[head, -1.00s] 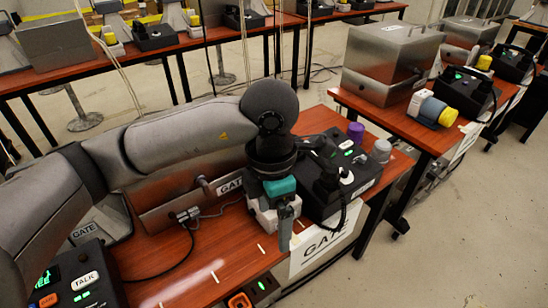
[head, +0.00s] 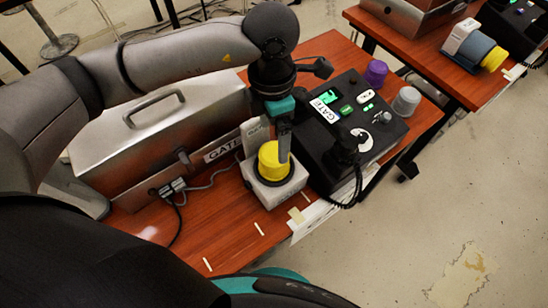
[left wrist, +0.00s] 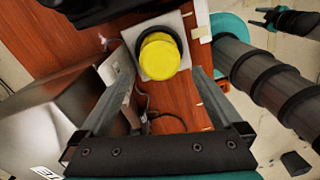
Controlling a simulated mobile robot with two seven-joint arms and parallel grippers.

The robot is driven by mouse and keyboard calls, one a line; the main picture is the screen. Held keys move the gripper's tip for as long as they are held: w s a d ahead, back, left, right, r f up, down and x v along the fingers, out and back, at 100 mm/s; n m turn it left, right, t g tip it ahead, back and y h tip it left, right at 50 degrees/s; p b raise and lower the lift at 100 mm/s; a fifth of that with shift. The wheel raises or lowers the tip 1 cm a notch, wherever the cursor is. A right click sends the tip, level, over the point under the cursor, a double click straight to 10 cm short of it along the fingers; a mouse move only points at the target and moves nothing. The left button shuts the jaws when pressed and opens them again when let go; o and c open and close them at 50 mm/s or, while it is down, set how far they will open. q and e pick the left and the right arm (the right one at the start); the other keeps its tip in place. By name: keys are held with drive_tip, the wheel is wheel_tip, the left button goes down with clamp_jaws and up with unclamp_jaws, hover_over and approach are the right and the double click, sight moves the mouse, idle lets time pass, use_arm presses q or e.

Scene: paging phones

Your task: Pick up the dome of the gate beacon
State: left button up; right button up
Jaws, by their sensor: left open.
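The gate beacon has a yellow dome (head: 270,163) on a dark ring and a square white base (head: 268,193), upright on the desk. The dome also shows in the left wrist view (left wrist: 158,57), near the top middle. My left gripper (head: 283,155) is over the beacon, and one finger overlaps the dome's right side in the head view. In the left wrist view my left gripper (left wrist: 164,70) is open and empty, with a finger on each side of the dome and gaps between. The dome appears beyond the fingertips. My right gripper is small and dark at the wrist view's top right edge.
A black GATE phone console (head: 350,130) stands right of the beacon, with a purple dome (head: 376,73) and a grey dome (head: 406,101) behind it. A metal case (head: 160,125) stands left. The wooden desk (head: 235,228) is mostly clear in front.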

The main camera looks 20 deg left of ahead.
sight(274, 151)
use_arm(q)
wheel_tip(274, 151, down, 3)
drive_tip(key=shift+r, duration=0.1)
drive_tip(key=shift+f+b, duration=0.3)
drive_tip(key=shift+f, duration=0.4)
wheel_tip(274, 151, down, 4)
drive_tip(key=shift+d+r+b, duration=0.1)
drive_tip(key=shift+r+b, duration=0.1)
drive_tip(key=shift+b, duration=0.2)
drive_tip(key=shift+f, duration=0.35)
drive_tip(key=c, duration=1.1)
drive_tip(key=shift+c, duration=0.7)
drive_tip(key=shift+r, duration=0.1)
use_arm(e)
drive_tip(key=shift+w+d+f, duration=0.15)
drive_tip(key=shift+w+f, duration=0.25)
drive_tip(key=shift+w, duration=0.2)
drive_tip(key=shift+w+d+f, duration=0.1)
drive_tip(key=shift+w+f, duration=0.25)
drive_tip(key=shift+w, duration=0.25)
